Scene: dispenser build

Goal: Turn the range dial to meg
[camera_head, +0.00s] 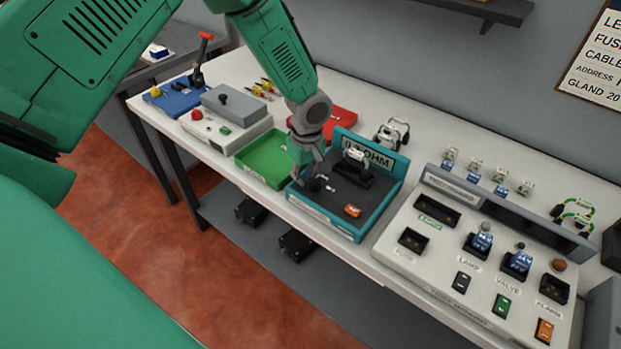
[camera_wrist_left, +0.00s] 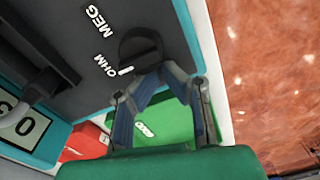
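The range dial (camera_wrist_left: 139,46) is a round black knob on the dark face of the teal meter (camera_head: 374,204). Its white mark (camera_wrist_left: 126,71) lies at the OHM label (camera_wrist_left: 104,64); the MEG label (camera_wrist_left: 85,22) is further around. The dial also shows small in the head view, below the gripper. My left gripper (camera_head: 309,172) is over the dial corner, pointing down. My right gripper is not in view.
A green tray (camera_head: 262,160) is left of the meter. An orange button (camera_head: 352,211) and a raised black fixture (camera_head: 352,170) share its face. The white test board (camera_head: 455,245) stands close on the right. The bench's front edge lies near the dial.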

